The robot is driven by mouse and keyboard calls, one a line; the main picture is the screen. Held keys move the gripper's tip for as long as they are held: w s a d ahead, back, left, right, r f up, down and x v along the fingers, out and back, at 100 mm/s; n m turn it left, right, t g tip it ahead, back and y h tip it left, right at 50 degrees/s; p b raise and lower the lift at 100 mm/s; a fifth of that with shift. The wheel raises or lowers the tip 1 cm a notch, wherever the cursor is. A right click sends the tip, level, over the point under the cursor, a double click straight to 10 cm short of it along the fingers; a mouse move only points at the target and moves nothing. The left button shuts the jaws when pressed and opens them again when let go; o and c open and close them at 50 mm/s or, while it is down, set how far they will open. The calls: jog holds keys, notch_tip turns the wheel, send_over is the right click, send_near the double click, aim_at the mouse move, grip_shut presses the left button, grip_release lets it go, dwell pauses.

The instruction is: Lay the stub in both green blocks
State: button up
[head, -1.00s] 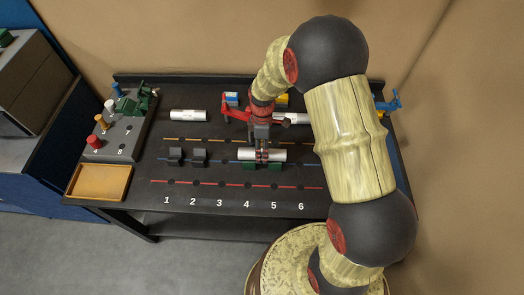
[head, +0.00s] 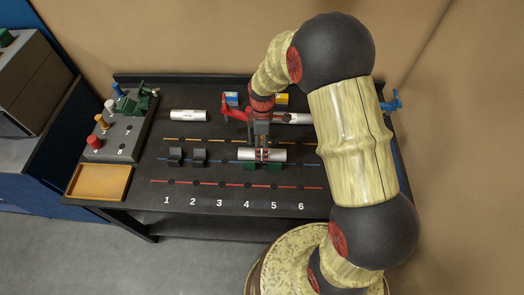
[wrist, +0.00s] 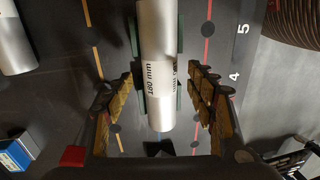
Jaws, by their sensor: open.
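The stub, a silver-white cylinder (head: 277,155) with a "180 mm" label in the wrist view (wrist: 158,45), lies level across the two green blocks (head: 249,166) (head: 275,167). Their green edges show on both sides of it in the wrist view (wrist: 179,62). It looks seated in both, though the contact underneath is hidden. My gripper (head: 262,155) is over the stub. In the wrist view its fingers (wrist: 163,110) stand apart, one on each side of the stub, with gaps between.
Two black blocks (head: 175,156) (head: 199,156) stand left on the blue line. Other cylinders (head: 188,116) (head: 294,118) lie behind, beside a red fixture (head: 236,115). An orange tray (head: 98,182) and a grey peg board (head: 118,140) are at left. The front strip is clear.

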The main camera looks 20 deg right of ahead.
notch_tip(320, 180, up, 10)
jog(key=w, duration=0.1)
jog(key=shift+w+d, duration=0.2)
jog(key=shift+d, duration=0.1)
jog(key=s+r+m+t+b, duration=0.3)
jog(key=s+r+m, duration=0.3)
jog(key=s, duration=0.4)
jog(key=s+r+m+t+b, duration=0.3)
jog(key=s+r+m+t, duration=0.1)
jog(key=s+r+m, duration=0.3)
jog(key=s+r, duration=0.2)
jog(key=s, duration=0.2)
jog(key=shift+s+a+m+h, duration=0.25)
jog(key=shift+a+m+h, duration=0.05)
jog(key=shift+a, duration=0.05)
